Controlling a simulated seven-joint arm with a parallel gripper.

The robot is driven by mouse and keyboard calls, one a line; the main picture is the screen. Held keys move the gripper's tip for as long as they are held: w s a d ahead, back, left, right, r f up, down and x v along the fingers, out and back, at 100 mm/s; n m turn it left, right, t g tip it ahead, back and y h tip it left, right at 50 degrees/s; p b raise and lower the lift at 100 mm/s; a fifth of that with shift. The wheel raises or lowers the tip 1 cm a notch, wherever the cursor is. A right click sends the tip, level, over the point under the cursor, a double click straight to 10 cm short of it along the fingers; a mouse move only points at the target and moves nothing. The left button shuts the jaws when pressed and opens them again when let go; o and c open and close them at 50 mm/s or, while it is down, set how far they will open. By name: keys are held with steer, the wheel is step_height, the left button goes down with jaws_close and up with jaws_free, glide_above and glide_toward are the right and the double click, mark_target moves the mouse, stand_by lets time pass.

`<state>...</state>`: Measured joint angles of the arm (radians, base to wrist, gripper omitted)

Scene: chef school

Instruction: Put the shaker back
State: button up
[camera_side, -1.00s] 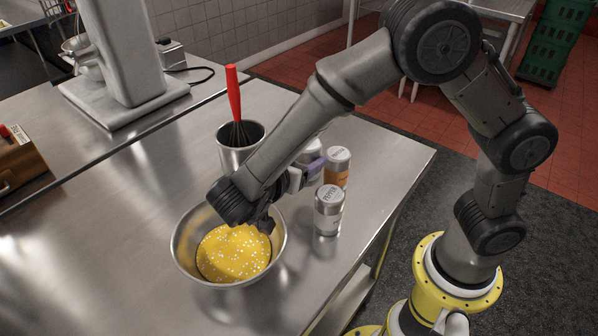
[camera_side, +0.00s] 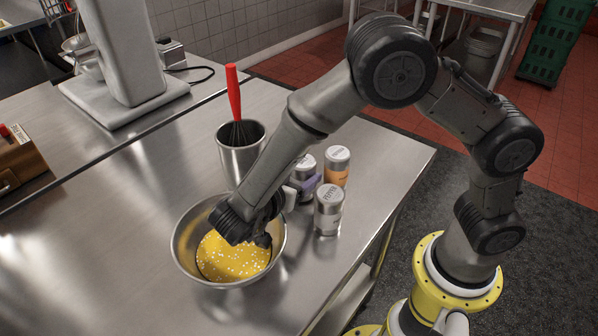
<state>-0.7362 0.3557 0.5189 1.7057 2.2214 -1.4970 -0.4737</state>
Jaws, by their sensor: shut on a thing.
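A silver shaker with a purple label (camera_side: 307,183) is upright beside the other shakers, right of the steel cup. My gripper (camera_side: 291,195) reaches it from the left and is shut on it. My wrist and the front shaker hide part of it, so I cannot tell whether its base touches the table. A shaker with an orange label (camera_side: 337,172) stands behind it to the right. A shaker with a pale label (camera_side: 328,212) stands in front to the right.
A steel bowl (camera_side: 184,257) with yellow food and white bits lies under my wrist. A steel cup (camera_side: 233,165) holds a red-handled whisk (camera_side: 234,95) behind my forearm. The table's right edge is near the shakers. Bare steel table (camera_side: 110,225) lies left of the bowl.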

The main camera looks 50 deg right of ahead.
steer(key=shift+f, duration=0.2)
steer(key=o, duration=1.3)
steer(key=shift+c, duration=0.2)
steer(key=shift+r, duration=0.15)
steer(key=v, duration=1.2)
steer(key=shift+r, duration=0.5)
